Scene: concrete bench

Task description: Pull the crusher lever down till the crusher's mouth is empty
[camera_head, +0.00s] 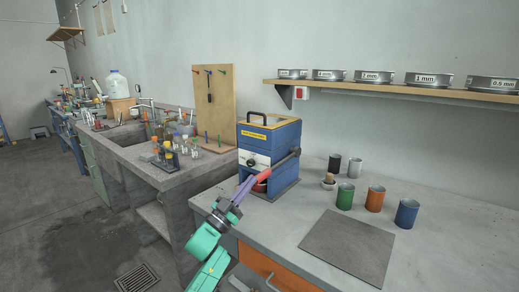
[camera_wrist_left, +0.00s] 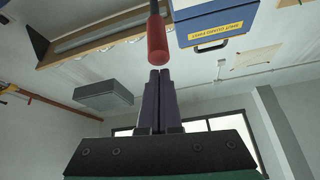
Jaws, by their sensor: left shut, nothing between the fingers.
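The crusher (camera_head: 285,139) is a blue box with a tan-rimmed top, a black top handle and a yellow label, standing on the bench. Its lever (camera_head: 287,158) is a dark bar on the right side that slopes down toward a red grip (camera_head: 264,175) in front. In the left wrist view the red grip (camera_wrist_left: 157,38) hangs just beyond my fingertips, and the crusher (camera_wrist_left: 215,22) shows upside down. My left gripper (camera_head: 250,184) is shut and empty, its purple fingers close to the grip; contact is unclear. What the mouth holds is hidden. My right gripper is out of view.
Green (camera_head: 345,196), orange (camera_head: 375,199) and blue (camera_head: 406,213) cups stand on the bench to the right, behind a flat grey mat (camera_head: 348,245). A shelf (camera_head: 390,90) with sieves hangs above. A pegboard (camera_head: 214,103) and sink (camera_head: 122,133) are left.

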